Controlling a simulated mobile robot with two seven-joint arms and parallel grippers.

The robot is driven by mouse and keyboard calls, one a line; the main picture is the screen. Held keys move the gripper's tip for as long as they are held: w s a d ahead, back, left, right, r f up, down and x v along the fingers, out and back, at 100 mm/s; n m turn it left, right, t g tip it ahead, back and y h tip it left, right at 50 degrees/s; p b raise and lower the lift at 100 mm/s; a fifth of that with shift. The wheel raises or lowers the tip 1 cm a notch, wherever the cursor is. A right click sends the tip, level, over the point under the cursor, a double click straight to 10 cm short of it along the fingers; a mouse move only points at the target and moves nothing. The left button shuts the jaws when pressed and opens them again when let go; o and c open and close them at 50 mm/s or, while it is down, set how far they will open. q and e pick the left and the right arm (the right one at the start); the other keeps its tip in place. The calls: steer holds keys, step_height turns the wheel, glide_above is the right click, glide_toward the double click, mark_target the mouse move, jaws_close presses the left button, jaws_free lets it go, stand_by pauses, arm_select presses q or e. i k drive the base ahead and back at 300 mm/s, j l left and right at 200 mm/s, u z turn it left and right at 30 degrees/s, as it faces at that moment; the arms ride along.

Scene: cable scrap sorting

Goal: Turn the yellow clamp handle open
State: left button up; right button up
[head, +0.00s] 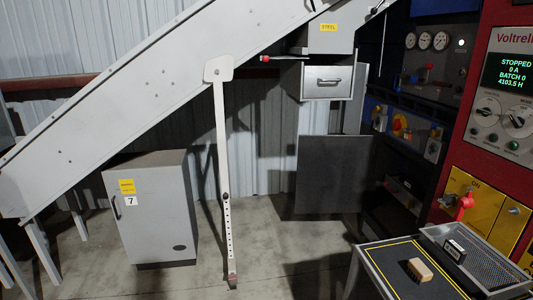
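No part is clearly recognisable as a yellow clamp handle. A small yellow and red knob-like part (399,125) sits on the front of the dark and blue machine at the right. It is too small to tell whether it is a clamp or how it is turned. A red handle (465,203) stands out from a yellow panel (481,207) at the lower right. Another red-tipped lever (267,58) sticks out to the left below the grey chute box at the top. Neither of my grippers shows in the head view.
A table with a yellow-lined black top (390,258) stands at the lower right, holding a tan block (420,270) and a mesh tray (490,262). A grey cabinet (155,215) and a white conveyor post (224,160) stand left. The middle floor is clear.

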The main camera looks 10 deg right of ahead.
mark_target(410, 204)
steer(key=i+z, duration=0.2)
steer(key=i, duration=0.3)
steer(key=i+j+z, duration=0.1)
steer(key=i+z, duration=0.15)
steer(key=i, duration=0.25)
steer(key=i+j+z, duration=0.2)
steer(key=i, duration=0.25)
steer(key=i+l+z, duration=0.1)
steer(key=i+z, duration=0.15)
steer(key=z, duration=0.2)
steer(key=i+z, duration=0.3)
steer(key=z, duration=0.15)
steer(key=i+j+z, duration=0.1)
steer(key=i+z, duration=0.2)
steer(key=z, duration=0.15)
